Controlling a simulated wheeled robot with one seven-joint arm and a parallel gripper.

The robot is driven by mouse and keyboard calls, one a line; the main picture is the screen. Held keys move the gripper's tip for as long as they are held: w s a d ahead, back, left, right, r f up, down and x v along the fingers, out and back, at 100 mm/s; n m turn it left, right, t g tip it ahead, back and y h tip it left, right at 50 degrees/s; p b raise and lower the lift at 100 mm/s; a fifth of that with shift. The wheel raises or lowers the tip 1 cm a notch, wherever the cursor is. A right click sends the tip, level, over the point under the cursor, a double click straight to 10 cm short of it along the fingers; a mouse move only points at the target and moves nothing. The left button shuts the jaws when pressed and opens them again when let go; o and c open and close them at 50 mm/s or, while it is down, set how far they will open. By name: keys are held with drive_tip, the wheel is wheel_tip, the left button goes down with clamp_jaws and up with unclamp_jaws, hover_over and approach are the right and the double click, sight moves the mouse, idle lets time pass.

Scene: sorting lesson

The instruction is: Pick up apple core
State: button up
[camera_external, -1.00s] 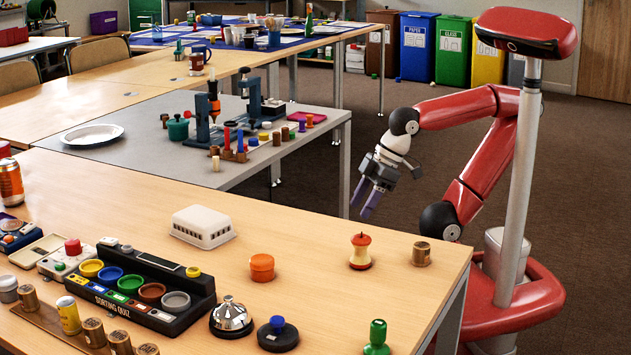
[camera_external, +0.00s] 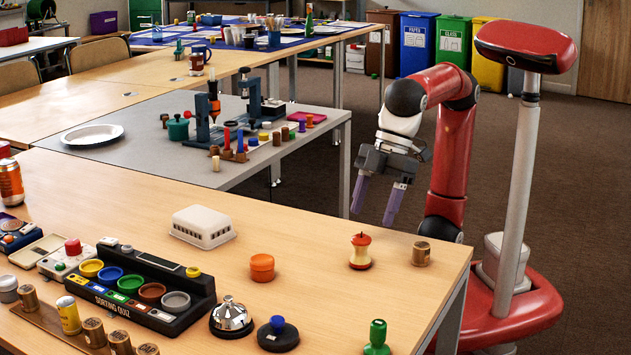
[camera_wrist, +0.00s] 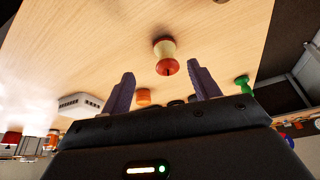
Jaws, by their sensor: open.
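The apple core (camera_external: 360,252) stands upright on the wooden table (camera_external: 310,295) near its right end, with a red top and bottom and a pale narrow middle. In the wrist view the apple core (camera_wrist: 165,57) shows beyond the fingertips, roughly centred between them. My gripper (camera_external: 374,206) is open and empty, with two purple fingers pointing down. It hangs beyond the table's back right edge, apart from the apple core. In the wrist view the two fingers (camera_wrist: 163,74) are spread wide.
A small wooden cylinder (camera_external: 421,254) stands just right of the apple core. An orange lidded pot (camera_external: 262,267) is to its left, and a green knobbed piece (camera_external: 377,338) is in front. A white vented box (camera_external: 203,227) stands farther left. The tabletop around the core is clear.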

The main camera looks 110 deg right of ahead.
sight(363, 244)
drive_tip(key=x, duration=0.5)
drive_tip(key=a+x, duration=0.1)
drive_tip(key=x, duration=0.1)
drive_tip(key=shift+w+a+f, duration=0.1)
drive_tip(key=shift+w+f, duration=0.1)
drive_tip(key=shift+w, duration=0.05)
drive_tip(key=c, duration=1)
drive_tip(key=shift+c, duration=0.2)
drive_tip(key=shift+r, duration=0.1)
